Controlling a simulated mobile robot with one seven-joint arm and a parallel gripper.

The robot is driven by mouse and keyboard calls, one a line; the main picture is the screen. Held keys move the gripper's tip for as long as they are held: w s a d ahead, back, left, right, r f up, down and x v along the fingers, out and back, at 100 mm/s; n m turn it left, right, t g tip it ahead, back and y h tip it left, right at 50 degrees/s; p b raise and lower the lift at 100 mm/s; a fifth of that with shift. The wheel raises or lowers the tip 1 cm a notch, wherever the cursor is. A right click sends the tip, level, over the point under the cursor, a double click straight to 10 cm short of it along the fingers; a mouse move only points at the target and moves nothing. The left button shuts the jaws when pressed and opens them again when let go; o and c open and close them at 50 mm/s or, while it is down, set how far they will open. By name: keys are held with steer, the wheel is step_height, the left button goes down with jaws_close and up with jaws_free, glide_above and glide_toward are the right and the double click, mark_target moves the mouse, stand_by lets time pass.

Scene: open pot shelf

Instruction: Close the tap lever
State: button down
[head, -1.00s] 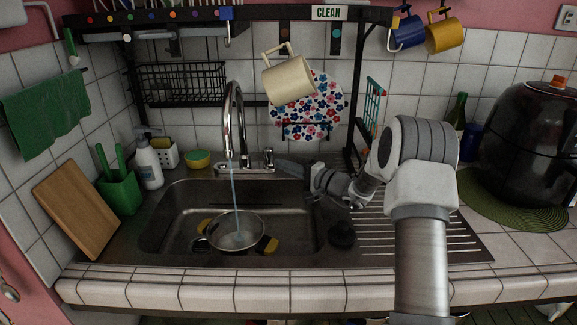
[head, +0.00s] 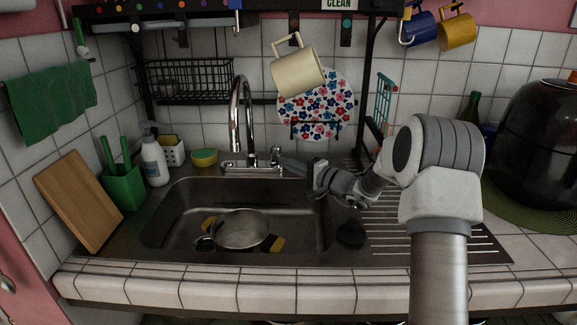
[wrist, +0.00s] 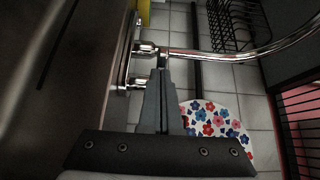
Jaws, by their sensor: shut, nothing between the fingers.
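The chrome tap (head: 240,118) stands behind the sink, its curved spout over the basin. Its lever (head: 277,154) is at the right end of the tap base. My gripper (head: 284,162) is shut and empty, its fingertips at the lever from the right, seemingly touching or very close. In the wrist view the shut fingertips (wrist: 161,66) are beside the chrome tap fittings (wrist: 145,48), and the spout (wrist: 240,55) runs off to the right. No water stream shows below the spout now. The exact contact point is too small to tell.
A pot (head: 240,230) sits in the sink basin (head: 180,215). A cream mug (head: 298,73) and floral plate (head: 335,105) hang above my gripper. A black fryer (head: 545,145) is at right.

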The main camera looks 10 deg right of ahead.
steer(key=shift+s+a+f, duration=0.1)
steer(key=shift+s+a, duration=0.1)
steer(key=shift+a, duration=0.45)
steer(key=v, duration=0.8)
steer(key=shift+w+d, duration=0.35)
steer(key=shift+d, duration=0.1)
stand_by(0.5)
steer(key=s+a+r+n+g, duration=0.3)
steer(key=s+a+g, duration=0.1)
steer(key=s+a, duration=0.25)
steer(key=s+a+r+n+g+h, duration=0.1)
steer(key=s+a+n+g+h, duration=0.2)
steer(key=s, duration=0.8)
steer(key=s+a+r+n+g+h, duration=0.1)
steer(key=s+a+n+g+h, duration=0.15)
steer(key=s, duration=0.95)
steer(key=s+d+n+t+h, duration=0.1)
steer(key=s+d+t+h, duration=0.1)
steer(key=s+d+h, duration=0.55)
step_height(320, 180, up, 15)
steer(key=s+y+p, duration=0.1)
steer(key=s+p, duration=0.1)
steer(key=p, duration=1.2)
steer(key=shift+d+f+p, duration=0.15)
steer(key=shift+d+p, duration=0.2)
steer(key=shift+p, duration=0.05)
